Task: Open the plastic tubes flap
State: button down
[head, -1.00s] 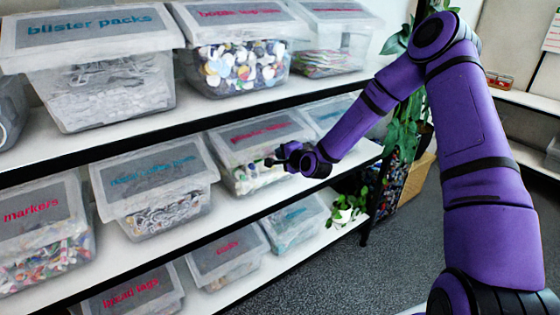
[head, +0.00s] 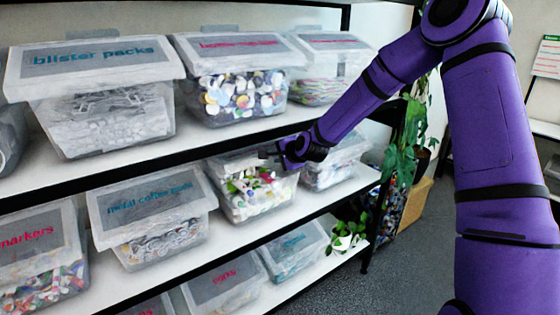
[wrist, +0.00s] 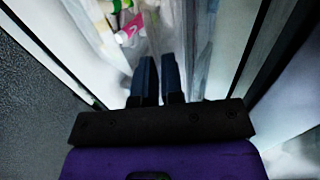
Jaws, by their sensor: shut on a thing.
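The plastic tubes bin (head: 258,205) is a clear box on the middle shelf, right of the metal coffee pods bin. Its flap (head: 228,162) is raised, and colourful tubes (head: 262,182) show in the open front. My gripper (head: 270,153) is at the raised flap, above the tubes, and is shut on the flap. In the wrist view my two dark fingers (wrist: 158,72) are close together against translucent plastic. A pink and white tube (wrist: 130,30) shows beyond them. The exact grip on the flap's edge is hard to see.
The upper shelf (head: 150,160) runs just above the raised flap and my gripper. The metal coffee pods bin (head: 165,240) stands to the left and another clear bin (head: 325,175) to the right. Plants (head: 405,140) hang near the shelf's right end.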

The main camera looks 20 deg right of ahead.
jog(key=shift+r, duration=0.1)
jog(key=c, duration=1.3)
grip_release()
jog(key=shift+d, duration=0.1)
jog(key=v, duration=1)
jog(key=shift+s+r, duration=0.2)
jog(key=shift+s, duration=0.1)
